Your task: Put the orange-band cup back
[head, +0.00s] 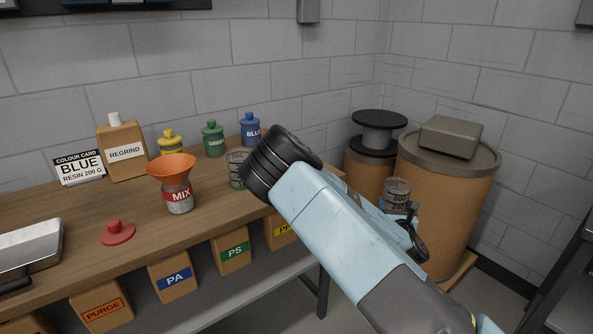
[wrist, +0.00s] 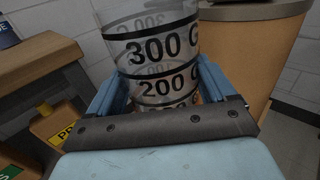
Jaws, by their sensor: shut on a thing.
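My gripper (head: 401,209) is shut on a clear measuring cup (head: 397,190) with black graduation lines. In the wrist view the cup (wrist: 152,50) stands between the two blue fingers, nearly upright, and its marks read 300 G and 200 G. Its base is hidden by the gripper, so I cannot tell its band colour. The gripper holds it off the right end of the bench, in front of a brown drum. A second clear cup (head: 236,163) stands on the bench, partly hidden by my arm; its lower edge looks greenish.
A lidded drum (head: 455,195) stands right, with a grey box (head: 451,136) on top.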

